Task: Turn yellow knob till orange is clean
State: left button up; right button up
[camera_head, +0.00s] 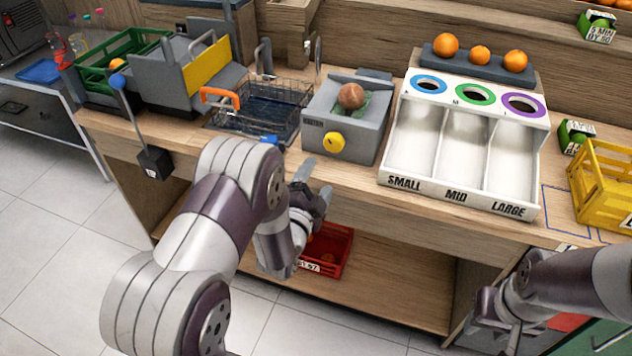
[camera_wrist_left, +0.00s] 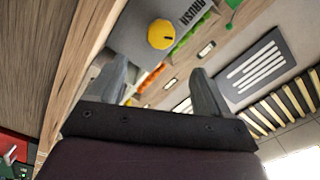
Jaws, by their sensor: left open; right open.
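The yellow knob (camera_head: 333,142) is on the front of a grey brush box on the counter. It also shows in the left wrist view (camera_wrist_left: 161,34), beyond my fingertips. A brownish orange (camera_head: 351,96) sits on top of the grey box (camera_head: 318,116), with some green beside it. My left gripper (camera_head: 312,187) is open and empty in front of the counter edge, below the knob and apart from it. Its two spread fingers show in the left wrist view (camera_wrist_left: 160,88). My right gripper (camera_head: 487,318) is low at the bottom right, away from the box; its fingers are small and partly unclear.
A sink with a wire basket (camera_head: 273,104) and orange handle lies left of the box. A white sorter (camera_head: 463,140) marked SMALL, MID, LARGE stands right, with oranges (camera_head: 480,55) behind. A yellow crate (camera_head: 604,185) is far right. A red crate (camera_head: 327,250) sits on the lower shelf.

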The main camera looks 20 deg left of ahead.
aim_at(332, 146)
pick_arm(q)
jog(key=shift+s, duration=0.15)
jog(key=w+n+b, duration=0.3)
jog(key=w+n, duration=0.1)
jog(key=w+n+b, duration=0.3)
jog(key=w+n, duration=0.1)
jog(key=w+n+b, duration=0.4)
jog(key=w, duration=0.1)
jog(key=shift+f, duration=0.25)
jog(key=c, duration=1)
